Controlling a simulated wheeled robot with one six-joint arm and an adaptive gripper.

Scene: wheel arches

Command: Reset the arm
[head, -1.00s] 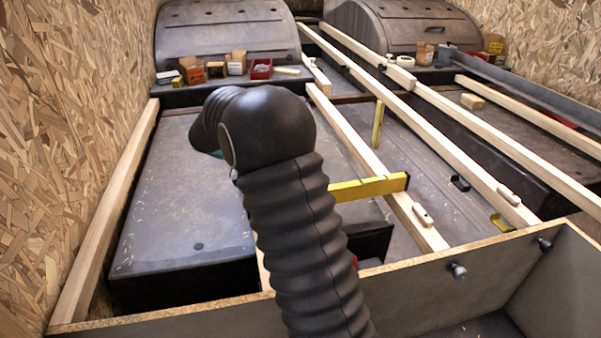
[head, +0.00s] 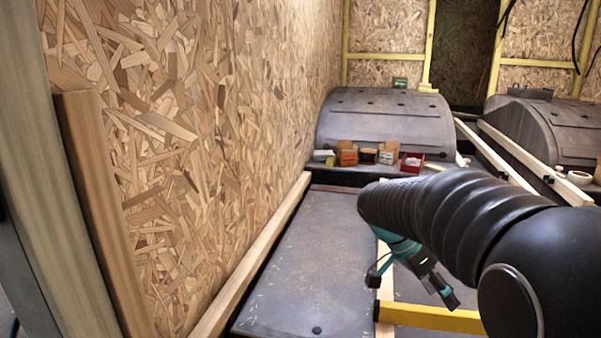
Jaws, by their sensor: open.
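My arm's black ribbed sleeve (head: 450,210) reaches from the lower right toward the middle of the head view. My gripper (head: 412,288) hangs beneath its far end, with a teal body and dark fingers. Its jaws are open and I see nothing held in them. It shows in front of a pale timber batten and the right side of a dark panel (head: 310,270). The black joint at the lower right hides part of the floor behind it.
An OSB wall (head: 200,120) with a batten (head: 255,255) along its foot stands at left. A yellow bar (head: 430,318) lies below my gripper. Small boxes (head: 367,155) and a red tray (head: 412,162) sit before a grey wheel arch (head: 385,115).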

